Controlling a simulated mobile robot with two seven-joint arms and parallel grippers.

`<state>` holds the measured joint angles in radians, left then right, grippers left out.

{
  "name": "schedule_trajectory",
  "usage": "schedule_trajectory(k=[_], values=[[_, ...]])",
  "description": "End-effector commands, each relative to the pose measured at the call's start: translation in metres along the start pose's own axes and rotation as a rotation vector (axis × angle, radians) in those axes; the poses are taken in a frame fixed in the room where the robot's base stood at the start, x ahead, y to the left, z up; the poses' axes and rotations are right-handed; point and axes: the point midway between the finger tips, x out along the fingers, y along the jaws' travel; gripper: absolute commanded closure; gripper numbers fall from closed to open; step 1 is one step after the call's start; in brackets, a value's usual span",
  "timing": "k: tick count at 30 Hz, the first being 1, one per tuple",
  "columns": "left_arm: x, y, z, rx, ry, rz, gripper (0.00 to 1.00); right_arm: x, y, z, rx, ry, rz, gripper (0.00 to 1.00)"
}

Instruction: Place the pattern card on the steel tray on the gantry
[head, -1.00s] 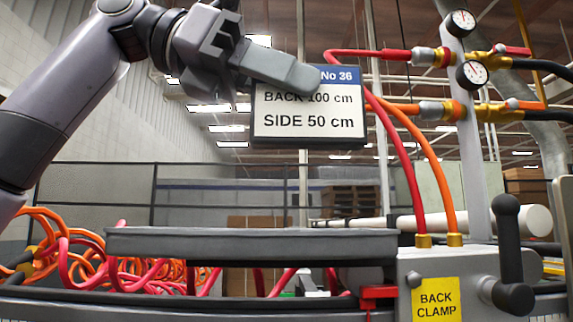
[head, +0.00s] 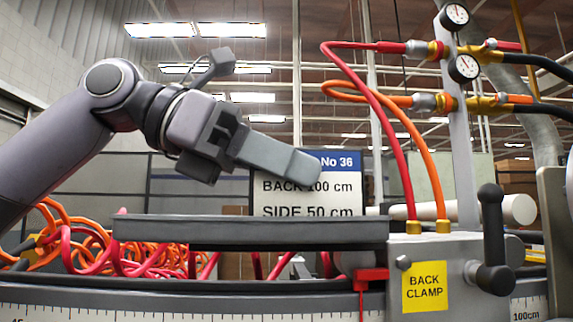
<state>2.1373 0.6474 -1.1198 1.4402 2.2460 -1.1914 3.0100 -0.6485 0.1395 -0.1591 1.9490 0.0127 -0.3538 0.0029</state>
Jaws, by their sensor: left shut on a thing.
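The pattern card (head: 312,198) is a dark-framed white card with a blue top band, reading "No 36", "BACK 100 cm" and "SIDE 50 cm". My left gripper (head: 305,168) is shut on it and its finger covers part of the upper text. The card is upright. Its lower edge is hidden behind the front of the grey steel tray (head: 250,231), so I cannot tell whether it touches the tray. The tray is seen nearly edge-on, and its upper surface hardly shows. My right gripper is not in view.
A block with a yellow "BACK CLAMP" label (head: 425,286) and a black handle (head: 491,240) stands right of the tray. Red and orange hoses (head: 372,95) rise to gauges on a grey post (head: 460,160). Coiled hoses (head: 90,240) lie at the left. A ruled scale (head: 150,308) runs in front.

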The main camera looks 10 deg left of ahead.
Motion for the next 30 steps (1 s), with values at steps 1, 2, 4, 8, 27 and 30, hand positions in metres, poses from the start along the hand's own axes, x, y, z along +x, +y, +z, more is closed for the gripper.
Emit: schedule_trajectory(k=[1,2,4,8,27,30], values=[[0.000,0.000,0.001,0.000,-0.002,0.000,1.00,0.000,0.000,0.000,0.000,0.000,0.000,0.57],[-0.001,0.000,0.001,0.000,-0.002,0.000,1.00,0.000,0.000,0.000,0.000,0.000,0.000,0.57],[-0.001,0.000,0.001,0.000,-0.002,0.000,1.00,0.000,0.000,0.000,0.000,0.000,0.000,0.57],[0.001,0.000,-0.003,0.000,-0.002,0.001,1.00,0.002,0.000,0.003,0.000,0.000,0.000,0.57],[-0.028,0.001,0.001,-0.001,-0.005,0.003,0.45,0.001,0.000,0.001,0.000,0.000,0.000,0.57],[-0.051,0.001,0.002,-0.002,-0.006,0.004,0.45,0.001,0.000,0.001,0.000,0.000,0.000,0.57]])
